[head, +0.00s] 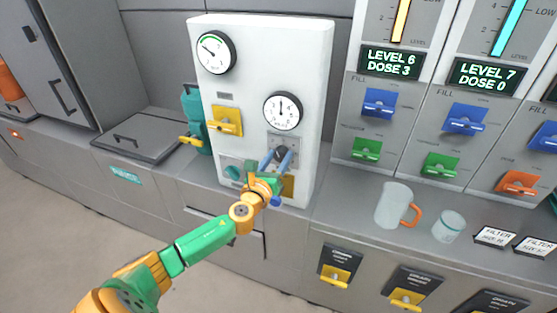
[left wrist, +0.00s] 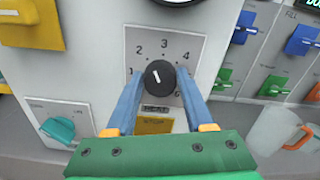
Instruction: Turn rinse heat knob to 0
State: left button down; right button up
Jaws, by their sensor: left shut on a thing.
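The black heat knob (left wrist: 160,78) sits on a grey dial plate (left wrist: 190,48) on the front of the white panel. Its white mark points up and to the left, roughly toward the 2. Numbers 1 to 4 show around it; the 0 is not readable. A label reading HEAT (left wrist: 156,108) is below it. The knob also shows small in the head view (head: 281,153). My left gripper (head: 278,157) has its blue fingers on either side of the knob and is shut on it, also in the left wrist view (left wrist: 160,84). My right gripper is not in view.
A round gauge (head: 282,111) is above the knob. A yellow handle (head: 226,121) and a teal knob (left wrist: 58,130) are to its left. A yellow plate (left wrist: 153,126) is just below. A mug (head: 393,205) and a cup (head: 448,227) stand on the counter to the right.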

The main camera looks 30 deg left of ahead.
pick_arm(q)
jog(key=n+b, duration=0.1)
jog(key=n, duration=0.4)
jog(key=shift+a+n, duration=0.1)
jog(key=shift+n, duration=0.2)
jog(key=n, duration=0.5)
jog(key=shift+f, duration=0.1)
jog(key=n, duration=0.5)
jog(key=shift+a+f+n, duration=0.1)
jog(key=shift+n, duration=0.3)
jog(key=n, duration=0.4)
jog(key=shift+f+n, duration=0.15)
jog(key=shift+n, duration=0.55)
jog(key=shift+c, duration=1.4)
grip_release()
jog(key=v, duration=0.7)
jog(key=shift+b, duration=0.35)
